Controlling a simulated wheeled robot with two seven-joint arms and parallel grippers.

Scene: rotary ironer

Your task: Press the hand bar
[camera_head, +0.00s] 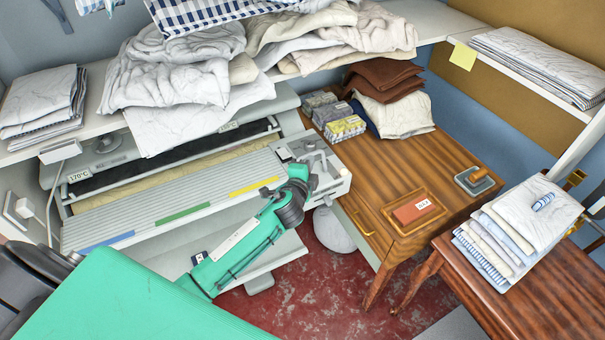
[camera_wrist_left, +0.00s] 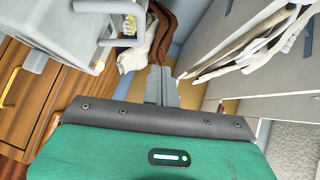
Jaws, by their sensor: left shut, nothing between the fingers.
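The white rotary ironer (camera_head: 175,207) has a slatted front board with blue, green and yellow strips. A thin pale rail (camera_head: 200,141) runs along its dark roller gap; I cannot tell surely whether this is the hand bar. In the left wrist view, pale bent bars (camera_wrist_left: 108,7) stick out from the ironer's grey end (camera_wrist_left: 55,22). My left gripper (camera_head: 313,158) is over the ironer's right end, its fingers hard to make out there. In the left wrist view its grey fingers (camera_wrist_left: 161,78) are shut and empty, apart from the bent bars. My right gripper is not in view.
Crumpled linens (camera_head: 180,70) on the shelf hang over the ironer's back. Folded linens (camera_head: 520,225) lie on a nearer table. Red floor (camera_head: 330,290) is clear.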

